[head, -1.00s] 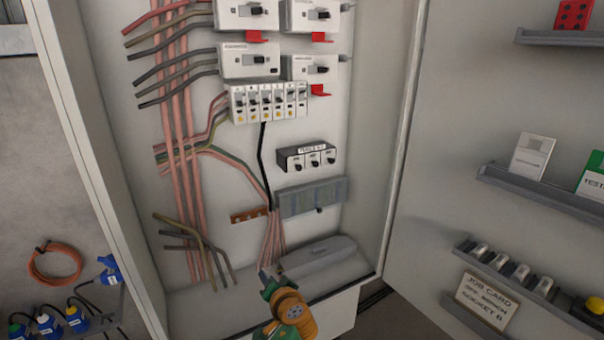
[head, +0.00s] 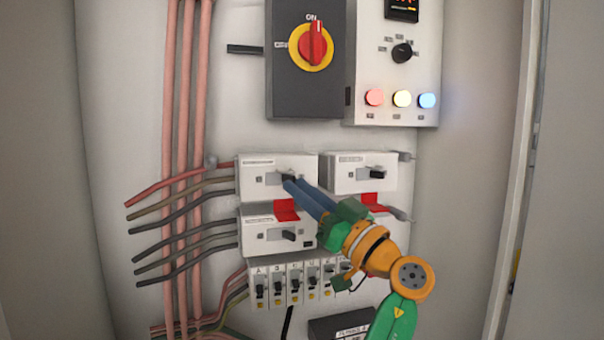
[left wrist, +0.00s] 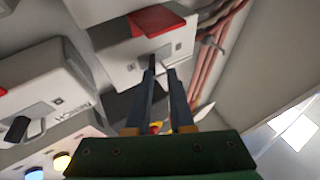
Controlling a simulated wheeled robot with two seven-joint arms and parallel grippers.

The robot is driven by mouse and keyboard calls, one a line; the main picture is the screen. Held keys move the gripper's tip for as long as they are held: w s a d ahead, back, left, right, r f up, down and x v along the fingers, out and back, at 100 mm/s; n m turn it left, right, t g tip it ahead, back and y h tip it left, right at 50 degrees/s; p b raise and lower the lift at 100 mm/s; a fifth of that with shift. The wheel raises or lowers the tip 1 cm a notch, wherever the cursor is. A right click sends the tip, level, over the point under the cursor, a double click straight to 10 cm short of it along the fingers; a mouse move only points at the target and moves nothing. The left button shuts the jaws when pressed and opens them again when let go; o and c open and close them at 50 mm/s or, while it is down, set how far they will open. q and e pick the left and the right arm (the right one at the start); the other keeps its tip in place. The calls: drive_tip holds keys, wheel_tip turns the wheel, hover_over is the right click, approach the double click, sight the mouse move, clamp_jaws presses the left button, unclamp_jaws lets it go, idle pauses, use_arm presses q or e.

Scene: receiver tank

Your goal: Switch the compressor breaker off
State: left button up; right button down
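Two rows of white breakers with dark toggles sit in the cabinet. The upper left breaker (head: 255,165) is at my left gripper (head: 288,184); its toggle (head: 287,176) lies at the right of its slot, by the fingertips. The lower left breaker (head: 262,241) and upper right breaker (head: 345,184) also have toggles to the right. The lower right one is mostly hidden by my arm. Their labels are too small to read. In the left wrist view my fingers (left wrist: 160,75) stand slightly apart at a breaker toggle; I cannot tell whether they touch it. My right gripper is out of view.
Red tabs (head: 287,210) stick out below the upper breakers. Above are a yellow-and-red rotary switch (head: 312,46) and a panel with lit lamps (head: 402,98). A row of small breakers (head: 278,285) lies below. Cables (head: 170,190) run along the left.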

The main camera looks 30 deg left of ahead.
use_arm(q)
drive_tip(key=shift+w+r, duration=0.2)
drive_tip(key=shift+w, duration=0.25)
drive_tip(key=shift+w+a+f, duration=0.4)
drive_tip(key=shift+w+a, duration=0.05)
drive_tip(key=shift+a, duration=0.25)
drive_tip(key=shift+c, duration=0.9)
drive_tip(key=shift+s, duration=0.15)
clamp_jaws()
drive_tip(key=shift+s+a+r, duration=0.1)
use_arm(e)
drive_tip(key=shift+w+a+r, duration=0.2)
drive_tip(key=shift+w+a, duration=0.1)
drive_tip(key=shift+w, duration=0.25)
